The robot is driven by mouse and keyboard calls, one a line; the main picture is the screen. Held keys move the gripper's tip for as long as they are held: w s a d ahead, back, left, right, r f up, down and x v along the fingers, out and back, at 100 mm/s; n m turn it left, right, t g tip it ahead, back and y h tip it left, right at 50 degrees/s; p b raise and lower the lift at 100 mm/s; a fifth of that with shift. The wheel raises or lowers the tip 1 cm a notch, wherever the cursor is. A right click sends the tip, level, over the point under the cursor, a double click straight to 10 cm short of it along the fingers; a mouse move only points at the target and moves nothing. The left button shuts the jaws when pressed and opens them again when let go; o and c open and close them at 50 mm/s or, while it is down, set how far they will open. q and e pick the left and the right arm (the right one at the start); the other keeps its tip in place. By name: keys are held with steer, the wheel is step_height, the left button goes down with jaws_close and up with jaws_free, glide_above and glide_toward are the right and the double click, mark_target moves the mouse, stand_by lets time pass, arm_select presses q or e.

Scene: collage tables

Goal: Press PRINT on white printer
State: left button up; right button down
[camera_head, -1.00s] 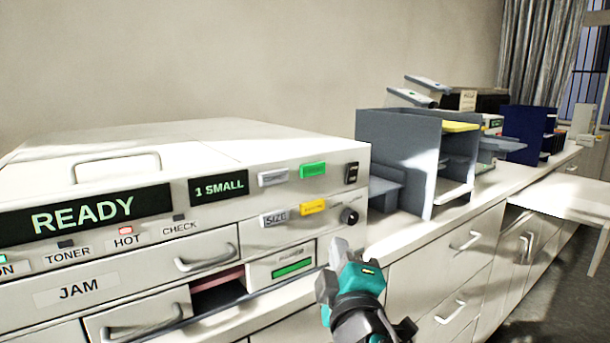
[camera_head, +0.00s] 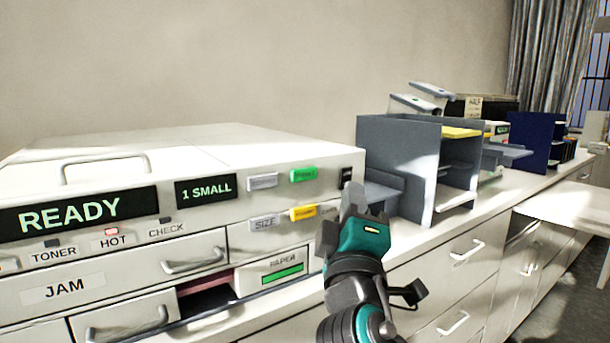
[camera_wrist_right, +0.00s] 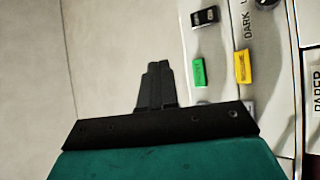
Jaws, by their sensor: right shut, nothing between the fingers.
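The white printer (camera_head: 215,150) stands on the counter at the left in the head view, with its displays reading READY and 1 SMALL. A green button (camera_head: 303,175) sits at the upper right of its front, with a yellow button (camera_head: 303,212) below it. The green button also shows in the right wrist view (camera_wrist_right: 198,72), its label too blurred to read surely. My right gripper (camera_head: 353,192) is shut and empty, in front of the printer's right end, to the right of the green button. In the wrist view its fingertips lie left of that button, apart from it. My left gripper is out of view.
A grey button (camera_head: 263,181) and a SIZE button (camera_head: 264,223) sit left of the coloured ones. A black switch (camera_head: 346,175) is at the panel's right edge. Grey shelf trays (camera_head: 405,165) stand right of the printer. Drawers line the counter front.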

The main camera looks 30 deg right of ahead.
glide_toward(314, 167)
steer(key=shift+s+d+r+x, duration=0.1)
steer(key=shift+x, duration=0.65)
steer(key=shift+s+d+r+x, duration=0.1)
steer(key=shift+x, duration=0.65)
steer(key=shift+s+d+r+x, duration=0.1)
steer(key=shift+s+x, duration=0.05)
steer(key=shift+x, duration=0.65)
steer(key=shift+w+f+b, duration=0.1)
steer(key=shift+b, duration=0.2)
steer(key=shift+w+a, duration=0.1)
steer(key=shift+w, duration=0.2)
steer(key=shift+w, duration=0.45)
stand_by(0.6)
steer(key=shift+s, duration=0.9)
steer(key=shift+s+d, duration=0.15)
steer(key=shift+s, duration=1.1)
steer(key=shift+s+d, duration=0.1)
steer(key=shift+s, duration=1.15)
